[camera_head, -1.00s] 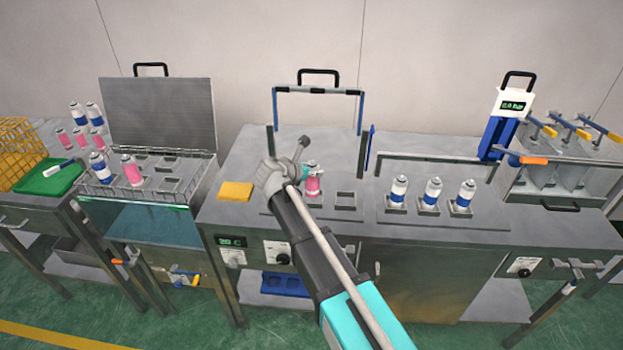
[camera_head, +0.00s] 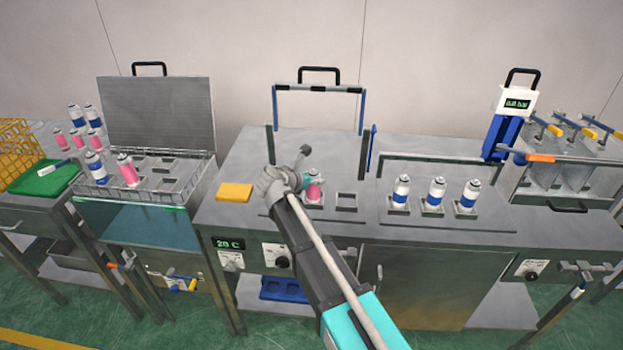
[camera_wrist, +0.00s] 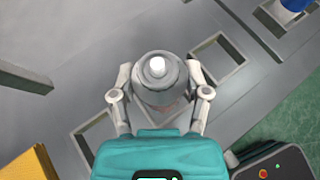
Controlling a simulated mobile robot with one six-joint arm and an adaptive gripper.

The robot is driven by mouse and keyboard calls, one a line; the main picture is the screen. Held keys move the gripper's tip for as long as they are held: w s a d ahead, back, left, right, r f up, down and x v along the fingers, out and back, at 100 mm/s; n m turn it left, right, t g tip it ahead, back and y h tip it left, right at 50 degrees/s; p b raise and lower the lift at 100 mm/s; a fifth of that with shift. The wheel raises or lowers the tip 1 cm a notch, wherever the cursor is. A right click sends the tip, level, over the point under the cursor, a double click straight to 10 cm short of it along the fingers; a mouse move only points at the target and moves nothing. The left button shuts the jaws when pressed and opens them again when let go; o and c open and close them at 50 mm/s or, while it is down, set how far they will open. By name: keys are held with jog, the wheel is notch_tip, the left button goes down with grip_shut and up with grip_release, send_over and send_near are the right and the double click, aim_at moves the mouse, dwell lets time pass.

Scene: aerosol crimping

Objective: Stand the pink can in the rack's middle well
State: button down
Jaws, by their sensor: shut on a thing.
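The pink can (camera_head: 315,193) with a grey top stands upright at the row of square wells on the middle bench. My gripper (camera_head: 305,182) is shut around its upper part. In the wrist view the can's grey shoulder and white nozzle (camera_wrist: 158,70) sit between the two fingers of my gripper (camera_wrist: 160,98). The rack plate (camera_head: 330,215) shows an empty well (camera_head: 347,202) to the right of the can. The wrist view shows open wells on both sides of the can. The middle well is hidden under the can, so how deep its base sits cannot be told.
Three blue-and-white cans (camera_head: 437,193) stand in holders to the right. A yellow block (camera_head: 235,192) lies left of the wells. A blue hoop frame (camera_head: 318,90) rises behind. A wire basket (camera_head: 165,187) at left holds another pink can (camera_head: 128,171) and a blue-and-white can.

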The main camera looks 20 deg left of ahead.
jog(key=shift+c, duration=0.3)
grip_release()
jog(key=shift+r, duration=0.15)
jog(key=shift+s+r+p, duration=0.2)
jog(key=shift+s+p, duration=0.05)
jog(key=shift+p, duration=0.15)
jog(key=p+v, duration=0.5)
jog(key=v, duration=0.6)
jog(key=shift+a, duration=0.15)
jog(key=shift+s, duration=0.1)
